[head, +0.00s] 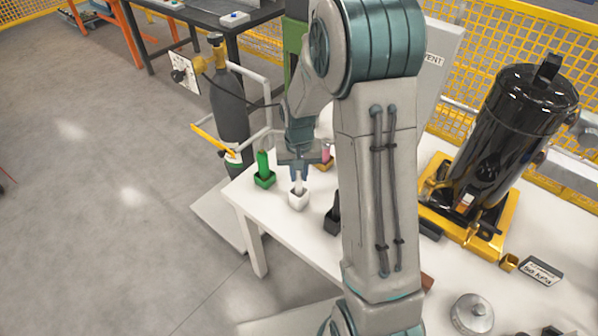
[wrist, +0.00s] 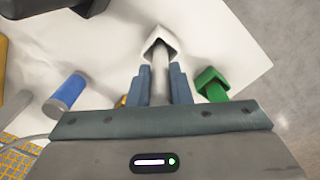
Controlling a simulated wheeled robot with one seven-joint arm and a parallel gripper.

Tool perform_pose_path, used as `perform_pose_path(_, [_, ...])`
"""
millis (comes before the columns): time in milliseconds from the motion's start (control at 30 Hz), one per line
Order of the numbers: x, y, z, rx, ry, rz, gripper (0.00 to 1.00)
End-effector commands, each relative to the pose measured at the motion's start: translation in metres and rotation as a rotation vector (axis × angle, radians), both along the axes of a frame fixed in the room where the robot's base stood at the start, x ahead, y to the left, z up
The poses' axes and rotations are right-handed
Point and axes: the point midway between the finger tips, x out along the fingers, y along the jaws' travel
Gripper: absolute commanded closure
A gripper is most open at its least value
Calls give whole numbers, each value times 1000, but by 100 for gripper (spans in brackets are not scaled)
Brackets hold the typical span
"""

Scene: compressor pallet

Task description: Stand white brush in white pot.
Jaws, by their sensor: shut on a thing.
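The white pot (head: 298,202) stands on the white table near its left end. It also shows in the wrist view (wrist: 161,37) beyond my fingertips. The white brush (head: 298,181) is upright, with its lower end at or in the pot's mouth. In the wrist view the brush (wrist: 160,80) lies between my fingers. My gripper (head: 298,172) is shut on the brush, just above the pot; it shows at the middle of the wrist view (wrist: 160,85). Whether the brush's lower end touches the pot's bottom is hidden.
A green pot (head: 264,180) with a green brush stands left of the white pot. A black pot (head: 332,221) is to the right, partly behind my arm. A pink item in a yellow holder (head: 325,160) stands behind. The black compressor tank (head: 510,130) is farther right.

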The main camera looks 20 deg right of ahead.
Motion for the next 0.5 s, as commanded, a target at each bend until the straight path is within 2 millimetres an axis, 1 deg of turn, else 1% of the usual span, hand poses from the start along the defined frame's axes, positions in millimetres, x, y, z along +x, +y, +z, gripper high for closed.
perform_pose_path(133, [0,0,-4,0,0,0,100])
perform_pose_path(167, [0,0,-4,0,0,0,79])
perform_pose_path(200, [0,0,-3,0,0,0,68])
perform_pose_path(233, [0,0,-3,0,0,0,60])
perform_pose_path(267, [0,0,-3,0,0,0,57])
perform_pose_path(500, [0,0,-3,0,0,0,57])
